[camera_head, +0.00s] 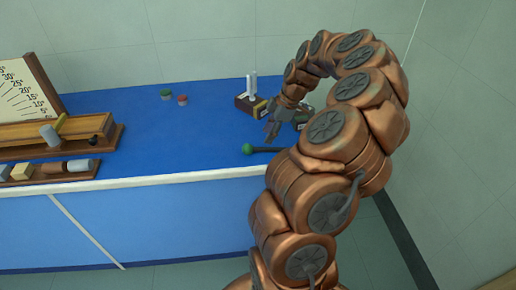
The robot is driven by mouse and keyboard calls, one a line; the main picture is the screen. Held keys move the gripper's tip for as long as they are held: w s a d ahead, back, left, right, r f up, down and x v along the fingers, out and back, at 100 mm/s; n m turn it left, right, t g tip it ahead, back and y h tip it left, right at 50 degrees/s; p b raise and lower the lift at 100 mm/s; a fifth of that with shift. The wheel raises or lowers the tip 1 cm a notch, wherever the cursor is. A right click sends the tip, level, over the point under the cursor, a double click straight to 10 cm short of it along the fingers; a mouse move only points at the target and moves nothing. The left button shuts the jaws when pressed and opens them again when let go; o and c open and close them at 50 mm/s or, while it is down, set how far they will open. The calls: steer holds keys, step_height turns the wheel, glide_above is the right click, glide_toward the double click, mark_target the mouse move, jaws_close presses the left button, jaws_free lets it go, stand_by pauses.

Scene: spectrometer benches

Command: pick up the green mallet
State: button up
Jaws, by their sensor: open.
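The green mallet (248,149) lies on the blue bench top (185,135) near its front edge. Its round green head is at the left, and a thin dark handle runs right until my arm hides it. My gripper (271,131) is open, with its grey fingers above and slightly behind the mallet, to the right of the green head. The fingers look empty and apart from the mallet, though the exact height is hard to tell.
A tuning-fork-like piece on a wooden box (244,105) stands just behind my gripper. Two small pieces, green (166,94) and red (182,99), sit further left. A wooden rack with blocks (50,171) and an angle-scale board (25,92) fill the left. The bench middle is clear.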

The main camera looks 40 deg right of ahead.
mark_target(262, 148)
steer(key=shift+d+p+x, duration=0.2)
steer(key=shift+p+x, duration=1.2)
steer(key=shift+x, duration=1.75)
steer(key=shift+s+f, duration=0.15)
jaws_close()
